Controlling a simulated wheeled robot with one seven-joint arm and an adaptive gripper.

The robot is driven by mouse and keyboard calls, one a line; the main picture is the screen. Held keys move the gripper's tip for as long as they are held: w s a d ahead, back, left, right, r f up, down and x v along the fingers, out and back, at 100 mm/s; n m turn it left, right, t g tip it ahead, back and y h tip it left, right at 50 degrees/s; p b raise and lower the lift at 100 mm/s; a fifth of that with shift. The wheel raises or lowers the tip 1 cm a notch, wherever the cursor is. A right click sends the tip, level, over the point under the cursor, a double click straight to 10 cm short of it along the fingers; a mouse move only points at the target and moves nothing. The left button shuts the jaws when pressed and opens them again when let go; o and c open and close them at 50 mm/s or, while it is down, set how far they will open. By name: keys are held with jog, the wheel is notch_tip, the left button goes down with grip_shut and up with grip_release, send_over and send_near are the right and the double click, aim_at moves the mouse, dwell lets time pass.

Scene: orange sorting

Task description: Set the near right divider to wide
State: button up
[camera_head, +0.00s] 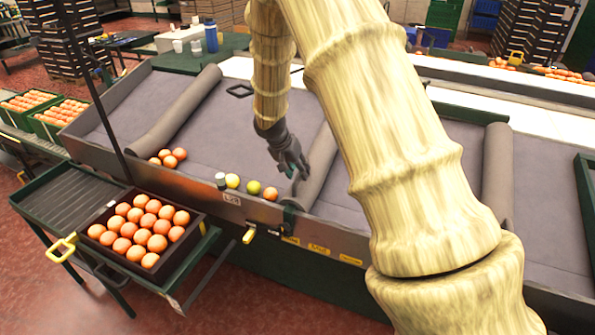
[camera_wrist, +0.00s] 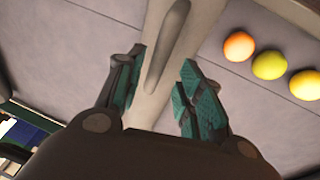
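A padded grey divider (camera_head: 320,167) lies across the sorting table under my gripper (camera_head: 300,172), its near end at the front rail by a dark green bracket (camera_head: 290,216). In the wrist view my gripper (camera_wrist: 162,60) is open, with its teal-padded fingers apart on either side of the divider (camera_wrist: 199,32). A raised grey handle bar (camera_wrist: 167,45) on the divider lies between the fingertips; I cannot tell if they touch it. Yellow labels (camera_head: 318,249) are on the front rail to the right of the bracket. My arm hides part of the table.
Other dividers lie left (camera_head: 178,108) and right (camera_head: 497,172). A crate of oranges (camera_head: 196,222) stands at front left.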

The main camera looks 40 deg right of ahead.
jog(key=v, duration=1.1)
jog(key=shift+a, duration=0.1)
